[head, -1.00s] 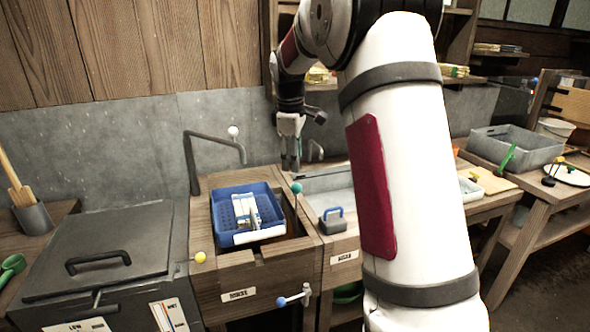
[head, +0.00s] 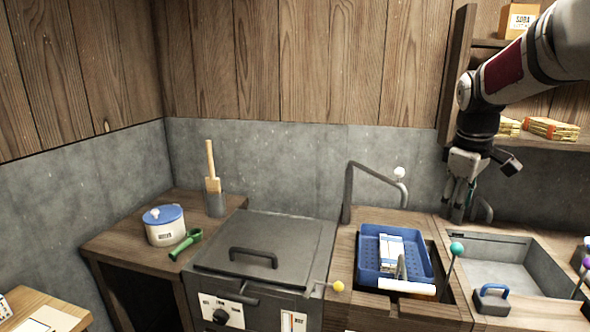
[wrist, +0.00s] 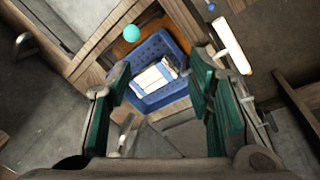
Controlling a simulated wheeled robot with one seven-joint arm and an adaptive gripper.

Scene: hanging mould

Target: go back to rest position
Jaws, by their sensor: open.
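My gripper (head: 461,196) hangs from my arm at the upper right of the head view, pointing down in front of the grey back wall, above the gap between the blue basket and the grey sink. Its jaws are open. In the wrist view the green-padded fingers of my gripper (wrist: 160,112) stand wide apart with nothing between them close up. The blue basket (head: 369,262) sits in the wooden counter well below, with white and blue packs (head: 392,250) inside. The basket also shows in the wrist view (wrist: 152,53), well beyond the fingers.
A grey lidded box (head: 265,246) stands left of the basket. A bent grey pipe (head: 349,190) with a white knob rises behind the basket. The grey sink (head: 490,272), a blue-handled block (head: 491,299) and a shelf (head: 560,141) are at right. A white pot (head: 166,232) stands far left.

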